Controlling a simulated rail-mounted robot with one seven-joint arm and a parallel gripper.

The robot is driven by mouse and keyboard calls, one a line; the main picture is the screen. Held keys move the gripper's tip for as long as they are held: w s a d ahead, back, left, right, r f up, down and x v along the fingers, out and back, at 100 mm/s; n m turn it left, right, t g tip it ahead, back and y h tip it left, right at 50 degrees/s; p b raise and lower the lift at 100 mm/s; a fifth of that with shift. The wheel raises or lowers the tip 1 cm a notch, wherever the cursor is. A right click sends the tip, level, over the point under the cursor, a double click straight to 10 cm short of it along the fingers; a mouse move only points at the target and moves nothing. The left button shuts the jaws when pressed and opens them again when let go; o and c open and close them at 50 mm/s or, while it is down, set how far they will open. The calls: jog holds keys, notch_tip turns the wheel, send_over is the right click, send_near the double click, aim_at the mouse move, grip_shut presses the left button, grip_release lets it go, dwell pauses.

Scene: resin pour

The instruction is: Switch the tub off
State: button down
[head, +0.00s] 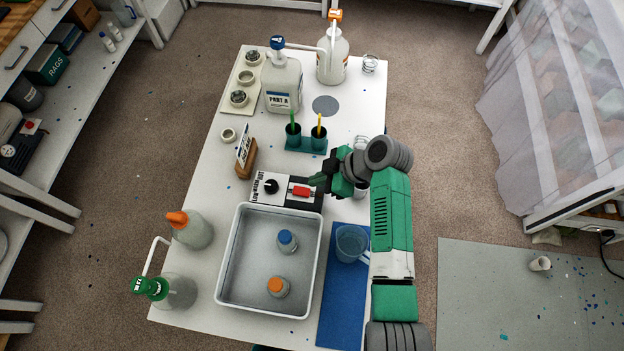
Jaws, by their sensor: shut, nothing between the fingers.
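The tub (226,268) is a white rectangular basin near the front of the white table. Two small bottles stand in it, one with a blue cap (287,240) and one with an orange cap (277,287). At its far edge is a control panel (262,197) with a black knob (271,186) and a red switch (301,191). My gripper (318,180) is shut and empty, just right of and slightly beyond the red switch. I cannot tell whether it touches the switch, or which way the switch is set.
A clear jug (351,243) stands on a blue mat (343,300) right of the tub. A sign in a wooden stand (246,160) and green cups (319,138) are beyond the panel. A white PART A jug (282,85) stands farther back. Bottles (191,230) stand left of the tub.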

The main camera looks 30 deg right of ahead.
jog(key=s+d+r, duration=0.4)
jog(key=d, duration=0.1)
jog(key=shift+d+r, duration=0.2)
dwell(0.4)
